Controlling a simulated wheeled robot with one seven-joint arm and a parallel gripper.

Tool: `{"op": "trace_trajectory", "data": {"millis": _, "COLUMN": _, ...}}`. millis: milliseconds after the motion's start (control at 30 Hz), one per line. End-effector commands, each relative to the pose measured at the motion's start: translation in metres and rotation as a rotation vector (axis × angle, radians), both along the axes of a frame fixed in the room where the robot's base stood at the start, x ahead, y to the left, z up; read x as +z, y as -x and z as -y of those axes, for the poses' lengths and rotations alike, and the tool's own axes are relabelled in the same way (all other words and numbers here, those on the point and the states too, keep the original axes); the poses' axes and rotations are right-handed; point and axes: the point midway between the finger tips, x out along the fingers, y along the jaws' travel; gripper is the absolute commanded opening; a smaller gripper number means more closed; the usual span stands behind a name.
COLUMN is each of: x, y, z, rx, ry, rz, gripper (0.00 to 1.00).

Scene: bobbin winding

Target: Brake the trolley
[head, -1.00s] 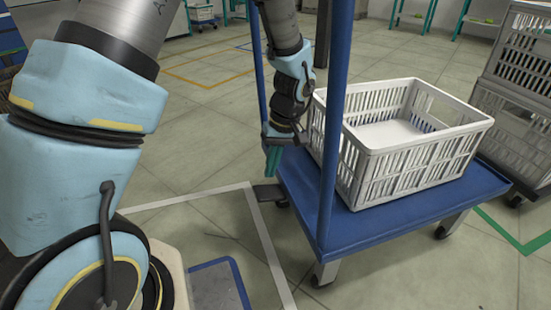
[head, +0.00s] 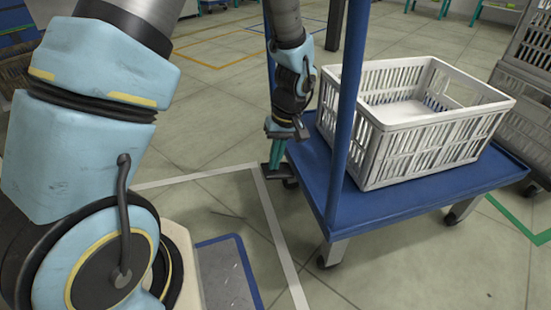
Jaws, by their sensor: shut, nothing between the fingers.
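The trolley (head: 380,212) has a blue deck, blue upright posts and castor wheels, and stands in the middle and right of the head view. A dark brake pedal (head: 272,174) sticks out low at its left end, by a castor. My gripper (head: 273,157) points down beside the deck's left edge, with its green fingers shut and empty. The fingertips are right at the pedal from above; I cannot tell whether they press on it. Part of the pedal is hidden behind the fingers.
An empty grey slatted crate (head: 425,150) sits on the deck. More grey crates (head: 525,100) stand at the right edge. A blue post (head: 346,120) rises just right of my gripper.

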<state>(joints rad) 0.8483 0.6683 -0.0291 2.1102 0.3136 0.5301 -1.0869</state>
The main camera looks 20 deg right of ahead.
Motion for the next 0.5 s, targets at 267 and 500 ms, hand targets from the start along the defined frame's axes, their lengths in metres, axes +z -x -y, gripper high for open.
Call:
{"op": "trace_trajectory", "data": {"millis": 267, "x": -0.006, "y": -0.001, "z": -0.01, "rx": 0.006, "ry": 0.15, "rz": -0.012, "gripper": 0.0}}
{"op": "trace_trajectory", "data": {"millis": 500, "x": -0.015, "y": -0.001, "z": -0.013, "rx": 0.001, "ry": 0.228, "rz": -0.017, "gripper": 0.0}}
